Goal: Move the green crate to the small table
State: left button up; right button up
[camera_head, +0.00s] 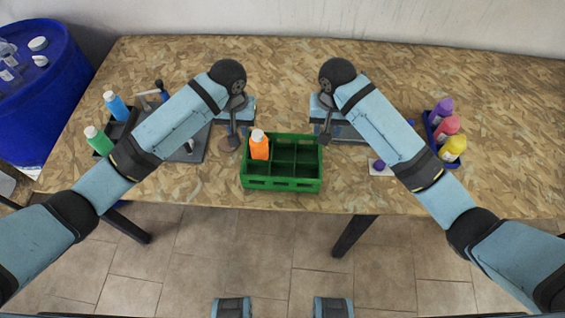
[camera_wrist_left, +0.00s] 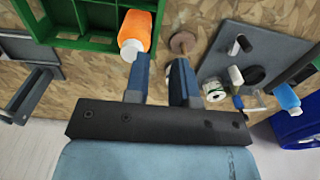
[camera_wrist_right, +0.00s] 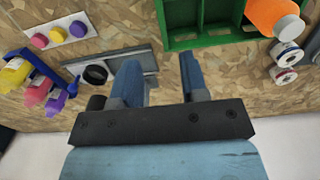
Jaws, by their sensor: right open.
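The green crate (camera_head: 282,184) sits on the wooden worktable near its front edge, divided into compartments. An orange bottle (camera_head: 260,148) with a white cap stands in its left part; the other compartments I can see look empty. My left gripper (camera_head: 233,142) is at the crate's left end, open and empty, with the crate and bottle beyond its fingers in the left wrist view (camera_wrist_left: 157,62). My right gripper (camera_head: 324,138) is at the right end, open and empty; the right wrist view (camera_wrist_right: 160,70) shows its fingers apart. I cannot see the small table.
A blue drum (camera_head: 40,95) with bottles on top stands left of the worktable (camera_head: 450,85). A dark tray with blue and green bottles (camera_head: 98,140) is at the left. A blue tray with purple, red and yellow bottles (camera_head: 452,148) is at the right. The back is clear.

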aim_at(244, 155)
pick_arm(q)
notch_tip(244, 155, down, 14)
jog(key=shift+r, duration=0.1)
pick_arm(e)
notch_tip(244, 155, down, 14)
jog(key=shift+r, duration=0.1)
pick_arm(q)
jog(key=shift+c, duration=0.4)
pick_arm(e)
jog(key=shift+c, duration=0.4)
pick_arm(q)
grip_shut()
pick_arm(e)
jog(key=c, duration=0.4)
grip_shut()
